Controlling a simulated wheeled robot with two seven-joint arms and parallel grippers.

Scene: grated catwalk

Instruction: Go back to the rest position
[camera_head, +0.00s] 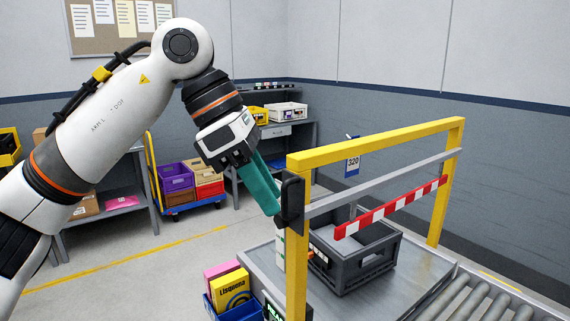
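My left arm comes in from the left and its white and black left gripper (271,205) points down and to the right. Its teal fingers overlap each other in this view, so the gap between them is hidden. The fingertips are beside the black handle block (293,200) on the near post of the yellow gate frame (375,143). I cannot tell whether they touch it. My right gripper is not in view.
A grey crate (352,275) stands behind the gate, next to rollers (490,300). A red and white striped bar (390,208) spans the gate. A blue bin (243,311) with boxes stands at the front. Shelves and a cart (185,207) stand behind. The floor at left is clear.

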